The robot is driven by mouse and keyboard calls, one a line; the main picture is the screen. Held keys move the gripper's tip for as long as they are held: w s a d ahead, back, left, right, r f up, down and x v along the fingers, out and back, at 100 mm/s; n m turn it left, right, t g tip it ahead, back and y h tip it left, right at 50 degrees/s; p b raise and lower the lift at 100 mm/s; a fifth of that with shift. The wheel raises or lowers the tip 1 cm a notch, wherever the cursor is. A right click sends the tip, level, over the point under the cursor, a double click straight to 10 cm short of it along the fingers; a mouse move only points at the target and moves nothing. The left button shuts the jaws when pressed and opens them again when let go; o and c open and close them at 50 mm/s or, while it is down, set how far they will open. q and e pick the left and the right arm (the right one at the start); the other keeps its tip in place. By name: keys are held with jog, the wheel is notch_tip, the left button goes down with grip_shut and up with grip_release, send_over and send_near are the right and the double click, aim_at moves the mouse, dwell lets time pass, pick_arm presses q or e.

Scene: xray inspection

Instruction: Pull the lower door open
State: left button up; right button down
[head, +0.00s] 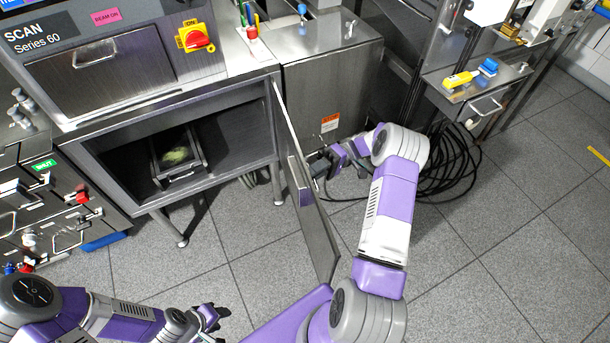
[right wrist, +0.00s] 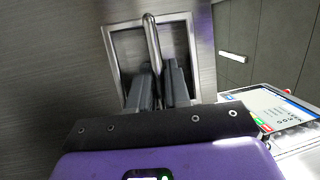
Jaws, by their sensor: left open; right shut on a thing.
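The lower door (head: 318,235) of the steel cabinet stands wide open, swung out from the right side of the lower compartment (head: 235,140). My right gripper (head: 318,165) is on the right-hand side of the door. In the right wrist view, its two dark fingers (right wrist: 160,88) are shut around the vertical metal bar handle (right wrist: 151,38), set in a framed recess of a brushed steel panel. My left gripper (head: 212,316) is open and empty, low over the floor left of the door. The fingertips of the right gripper are partly hidden in the head view.
Inside the compartment is a metal tray (head: 182,176) with a greenish lump (head: 176,156). A coil of black cable (head: 450,165) lies on the floor at right. Floor left of the door is clear.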

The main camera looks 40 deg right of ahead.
jog(key=shift+d, duration=0.15)
jog(key=c, duration=1.2)
grip_release()
jog(key=shift+o, duration=0.2)
jog(key=shift+d, duration=0.15)
jog(key=b+v, duration=0.6)
jog(key=v, duration=0.1)
jog(key=shift+d, duration=0.15)
jog(key=shift+r, duration=0.1)
